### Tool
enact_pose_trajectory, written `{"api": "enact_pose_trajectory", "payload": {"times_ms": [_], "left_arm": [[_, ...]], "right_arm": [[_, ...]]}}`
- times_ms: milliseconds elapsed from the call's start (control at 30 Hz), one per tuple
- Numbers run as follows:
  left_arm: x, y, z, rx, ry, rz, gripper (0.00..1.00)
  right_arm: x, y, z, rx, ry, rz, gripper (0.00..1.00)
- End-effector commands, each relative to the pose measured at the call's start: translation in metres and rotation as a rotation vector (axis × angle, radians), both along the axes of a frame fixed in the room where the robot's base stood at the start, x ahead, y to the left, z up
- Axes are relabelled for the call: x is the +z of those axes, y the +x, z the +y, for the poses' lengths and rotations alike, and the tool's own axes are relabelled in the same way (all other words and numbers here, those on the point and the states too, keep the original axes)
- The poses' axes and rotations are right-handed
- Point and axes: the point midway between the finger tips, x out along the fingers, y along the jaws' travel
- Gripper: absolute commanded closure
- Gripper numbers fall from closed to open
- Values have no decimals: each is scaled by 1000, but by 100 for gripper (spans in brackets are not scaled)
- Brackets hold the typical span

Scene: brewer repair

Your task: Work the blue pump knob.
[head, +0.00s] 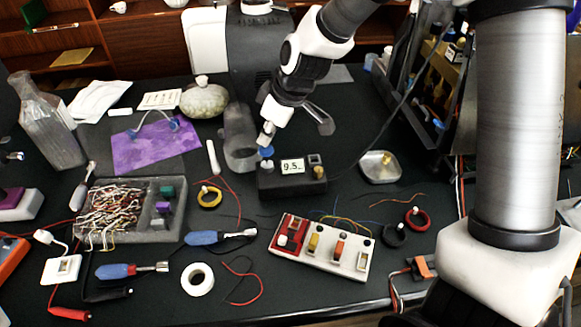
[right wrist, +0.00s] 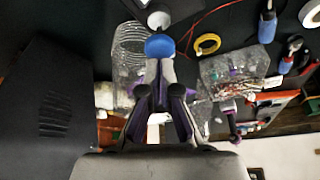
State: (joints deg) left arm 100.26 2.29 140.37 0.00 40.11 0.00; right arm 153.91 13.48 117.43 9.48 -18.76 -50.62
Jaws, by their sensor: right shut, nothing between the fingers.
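The blue pump knob (head: 266,151) is a small round blue cap at the back left of a black box (head: 290,182) with a display reading about 9.5. My right gripper (head: 267,138) reaches down from above with its fingers closed together and empty. Its fingertips are right at the blue knob; I cannot tell whether they touch it. In the right wrist view the blue knob (right wrist: 160,46) sits just beyond the closed fingertips (right wrist: 160,64). A white round knob (right wrist: 158,20) is past it. My left gripper is not in view.
A clear ribbed cylinder (head: 240,140) stands just left of the box. A metal dish (head: 380,167) lies to its right. A switch panel (head: 322,245), a tray of wires (head: 165,232), screwdrivers and tape rings crowd the front of the table.

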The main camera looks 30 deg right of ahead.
Motion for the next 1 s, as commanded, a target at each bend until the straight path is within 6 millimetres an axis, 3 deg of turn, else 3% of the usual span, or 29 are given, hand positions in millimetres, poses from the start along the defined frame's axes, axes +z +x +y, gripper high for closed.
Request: {"api": "enact_pose_trajectory", "payload": {"times_ms": [1000], "left_arm": [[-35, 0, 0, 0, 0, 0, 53]], "right_arm": [[-41, -1, 0, -1, 1, 2, 100]]}}
